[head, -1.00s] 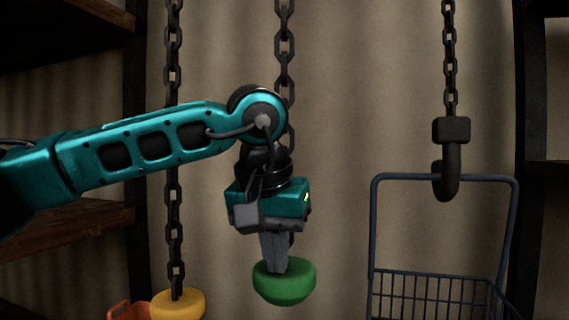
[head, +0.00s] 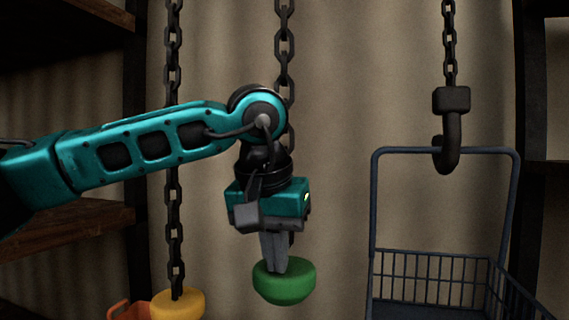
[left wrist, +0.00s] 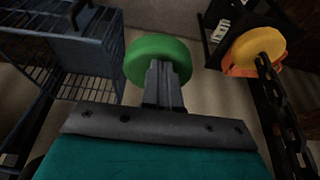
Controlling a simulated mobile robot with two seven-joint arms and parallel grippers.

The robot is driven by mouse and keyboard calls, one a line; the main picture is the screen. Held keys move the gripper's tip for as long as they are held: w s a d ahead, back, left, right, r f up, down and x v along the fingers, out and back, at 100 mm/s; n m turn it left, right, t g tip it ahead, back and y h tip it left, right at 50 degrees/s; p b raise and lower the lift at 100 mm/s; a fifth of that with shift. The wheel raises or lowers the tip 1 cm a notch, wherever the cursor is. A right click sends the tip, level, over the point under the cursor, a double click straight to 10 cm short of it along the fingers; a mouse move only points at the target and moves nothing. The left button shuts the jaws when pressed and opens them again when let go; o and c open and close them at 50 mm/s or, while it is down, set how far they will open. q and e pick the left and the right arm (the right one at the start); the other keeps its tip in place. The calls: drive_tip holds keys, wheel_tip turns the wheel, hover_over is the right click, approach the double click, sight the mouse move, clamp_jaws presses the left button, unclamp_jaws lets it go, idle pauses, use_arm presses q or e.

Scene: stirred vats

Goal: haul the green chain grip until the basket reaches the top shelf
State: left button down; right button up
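The green chain grip (head: 290,290) hangs at the bottom of the middle chain (head: 285,45). My left gripper (head: 277,268) points down at it, its fingers close together on the grip's upper part. The left wrist view shows the fingertips against the green grip (left wrist: 172,50); the exact contact is partly hidden. The blue wire basket (head: 432,266) hangs by its handle from a dark hook (head: 452,102) on the right chain (head: 449,45). The basket's lower part is cut off in the head view. It also shows in the left wrist view (left wrist: 90,88). My right gripper is not in view.
A yellow grip (head: 180,306) hangs on the left chain, beside an orange container (head: 126,311). Brown shelf boards (head: 75,226) stand at the left, and a dark upright (head: 531,210) stands right of the basket. The wall between the middle chain and basket is clear.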

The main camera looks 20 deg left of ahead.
sight(274, 300)
use_arm(q)
drive_tip(key=shift+f, duration=0.1)
drive_tip(key=shift+f+b, duration=3)
drive_tip(key=shift+f, duration=1.45)
wheel_tip(274, 300, up, 7)
drive_tip(key=p, duration=0.6)
drive_tip(key=shift+f, duration=0.15)
drive_tip(key=shift+r, duration=1.2)
